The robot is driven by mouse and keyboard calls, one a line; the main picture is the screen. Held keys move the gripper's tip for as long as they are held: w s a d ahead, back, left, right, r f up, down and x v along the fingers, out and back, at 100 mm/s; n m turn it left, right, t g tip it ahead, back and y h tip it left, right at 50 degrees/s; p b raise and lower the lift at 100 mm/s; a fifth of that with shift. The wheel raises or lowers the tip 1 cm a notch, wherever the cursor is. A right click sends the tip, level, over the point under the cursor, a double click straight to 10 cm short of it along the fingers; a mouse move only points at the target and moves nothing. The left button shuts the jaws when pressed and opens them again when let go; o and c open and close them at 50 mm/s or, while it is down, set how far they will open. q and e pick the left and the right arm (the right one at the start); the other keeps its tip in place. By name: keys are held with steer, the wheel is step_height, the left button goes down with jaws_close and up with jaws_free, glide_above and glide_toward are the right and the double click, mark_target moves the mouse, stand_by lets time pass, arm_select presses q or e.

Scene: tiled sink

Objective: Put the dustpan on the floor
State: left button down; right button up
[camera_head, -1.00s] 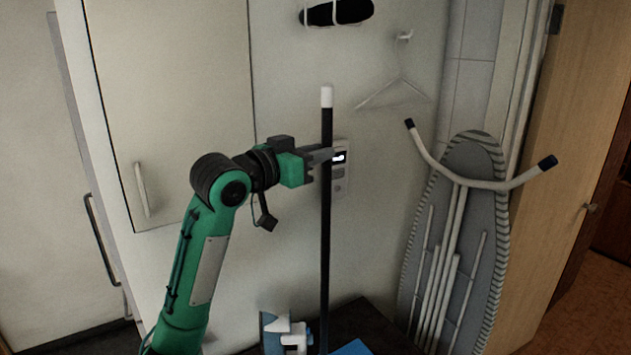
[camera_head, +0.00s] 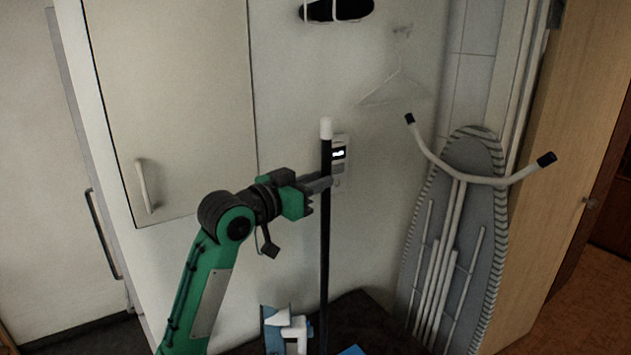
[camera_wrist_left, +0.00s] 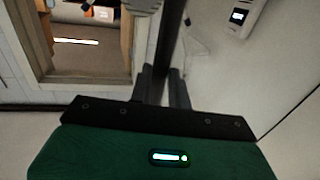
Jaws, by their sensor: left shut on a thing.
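A long black pole with a white top end (camera_head: 325,235) stands upright in the head view; it looks like the dustpan's handle. My left gripper (camera_head: 322,184) is shut on the pole a little below its white end. In the left wrist view the dark pole (camera_wrist_left: 168,45) runs between the two fingers of the left gripper (camera_wrist_left: 163,85). The pole's lower end leaves the bottom of the head view, so the pan itself is not clearly seen. My right gripper is not in view.
A grey ironing board (camera_head: 455,240) leans at the right beside a wooden door (camera_head: 540,200). A white cabinet (camera_head: 165,100) is behind my left arm. A white and blue item (camera_head: 286,330) stands low near the pole. A small wall panel (camera_head: 339,155) and hanger (camera_head: 398,88) are behind.

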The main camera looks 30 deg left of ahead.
arm_select(q)
steer(key=c, duration=1.5)
jaws_free()
steer(key=shift+c, duration=0.2)
steer(key=shift+o, duration=1.1)
